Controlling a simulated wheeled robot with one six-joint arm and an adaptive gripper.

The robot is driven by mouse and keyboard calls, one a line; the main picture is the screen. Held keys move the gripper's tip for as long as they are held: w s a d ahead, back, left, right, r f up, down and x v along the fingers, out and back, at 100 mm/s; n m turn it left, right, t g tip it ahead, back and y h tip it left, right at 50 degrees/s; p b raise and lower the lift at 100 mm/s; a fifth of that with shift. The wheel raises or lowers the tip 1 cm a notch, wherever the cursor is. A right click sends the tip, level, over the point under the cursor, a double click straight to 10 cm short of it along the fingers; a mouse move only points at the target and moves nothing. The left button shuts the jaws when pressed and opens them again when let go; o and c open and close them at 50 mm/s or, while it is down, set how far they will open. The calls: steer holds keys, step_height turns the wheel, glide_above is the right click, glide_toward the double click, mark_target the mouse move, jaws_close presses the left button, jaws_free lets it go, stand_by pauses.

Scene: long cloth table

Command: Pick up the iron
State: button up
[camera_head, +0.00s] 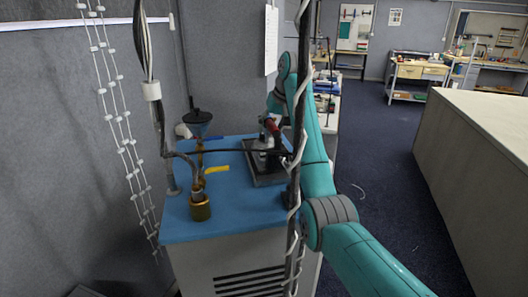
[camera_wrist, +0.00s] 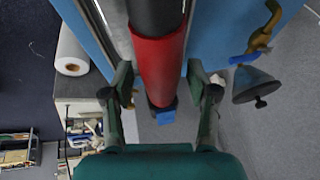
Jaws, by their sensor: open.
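What I take for the iron is a device with a dark flat base (camera_head: 266,168) and a red part, standing on the blue top of a cabinet in the head view. In the wrist view its thick red and black handle (camera_wrist: 158,62) runs down the middle of the picture. My gripper (camera_wrist: 161,84) is open, with one finger on each side of the red part. Gaps show between the fingers and the handle. In the head view my arm reaches to the device, but a dark pole and cables partly hide the gripper.
The blue cabinet top (camera_head: 185,228) also holds a brass fitting (camera_head: 200,208) and a blue funnel-like piece (camera_head: 197,117); the funnel shows in the wrist view (camera_wrist: 254,84). A white roll (camera_wrist: 72,60) lies left there. A large pale block (camera_head: 490,150) stands right, beyond open floor.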

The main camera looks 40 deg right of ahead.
steer(key=shift+a, duration=0.1)
jaws_close()
steer(key=shift+r, duration=0.2)
